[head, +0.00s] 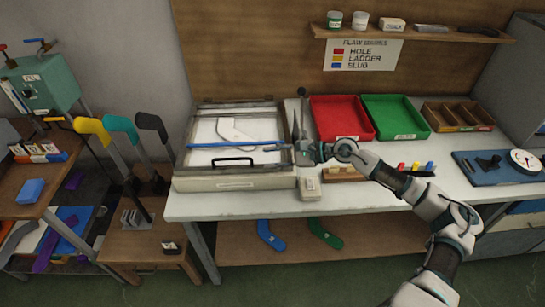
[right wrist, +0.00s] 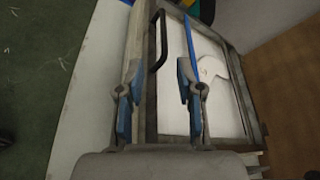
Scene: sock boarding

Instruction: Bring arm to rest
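My right gripper (head: 303,150) is at the right edge of the framed press box (head: 235,184) on the bench. In the right wrist view its two blue-padded fingers (right wrist: 155,88) stand apart, with nothing visible held between them. The box has a black handle (head: 233,160) and a blue bar (head: 225,145) across it. A white sock-shaped piece (head: 232,130) lies flat inside; it also shows in the right wrist view (right wrist: 211,69). My left gripper is not in view.
A red tray (head: 341,118), a green tray (head: 396,117) and a wooden divided box (head: 458,116) stand behind my right arm. A small pale block (head: 310,188) sits at the front edge. Yellow, teal and black boards (head: 152,124) stand on the left. Floor is free in front.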

